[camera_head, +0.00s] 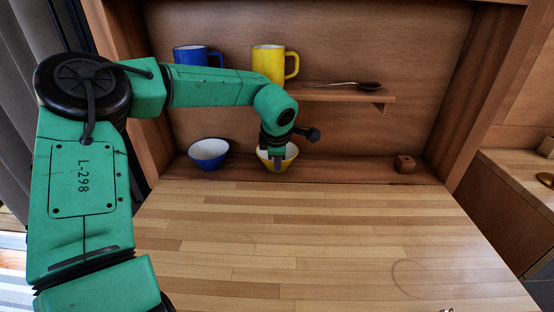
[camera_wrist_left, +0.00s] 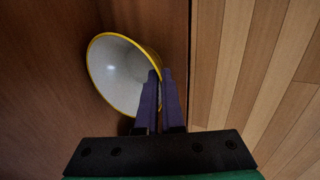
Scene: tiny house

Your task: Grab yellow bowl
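The yellow bowl (camera_head: 290,155), with a pale inside, is on the lower shelf, partly hidden behind my left gripper (camera_head: 278,164). In the left wrist view the bowl (camera_wrist_left: 118,72) shows its open white inside and yellow rim. There the fingers of my left gripper (camera_wrist_left: 160,72) are close together, one on each side of the rim's near edge, so it looks shut on the bowl's wall. I cannot see the bowl lifted clear of the shelf.
A blue bowl (camera_head: 208,153) stands left of the yellow one. A blue mug (camera_head: 190,56), a yellow mug (camera_head: 267,63) and a spoon (camera_head: 350,85) are on the upper shelf (camera_head: 330,96). The wooden tabletop (camera_head: 300,235) is mostly clear.

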